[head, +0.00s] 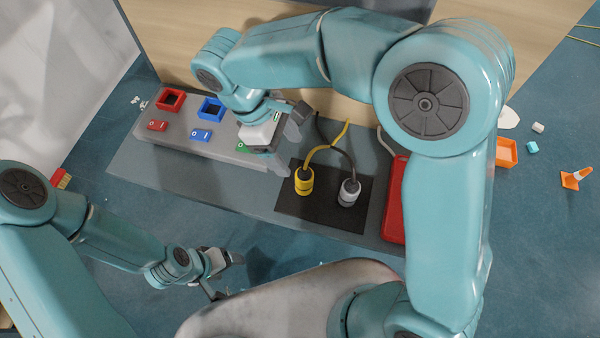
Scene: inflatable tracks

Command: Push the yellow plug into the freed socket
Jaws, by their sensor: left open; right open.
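The yellow plug (304,182) stands on a dark mat (325,212), with a cable rising from its top. A grey-white plug (349,193) stands to its right on the same mat. A grey panel (180,147) carries a red-framed socket (170,99) and a blue-framed socket (210,108). Any third socket beside them is hidden by my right gripper. My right gripper (287,150) is open and empty over the panel's right end, left of and behind the yellow plug. My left gripper (228,275) is open and empty in front of the bench, away from both plugs.
Red (157,125), blue (201,135) and green (242,147) switches sit before the sockets. Yellow and dark cables (342,138) cross behind the plugs. A red case (396,200) stands right of the mat. An orange cone (576,178) and orange box (506,153) lie farther right.

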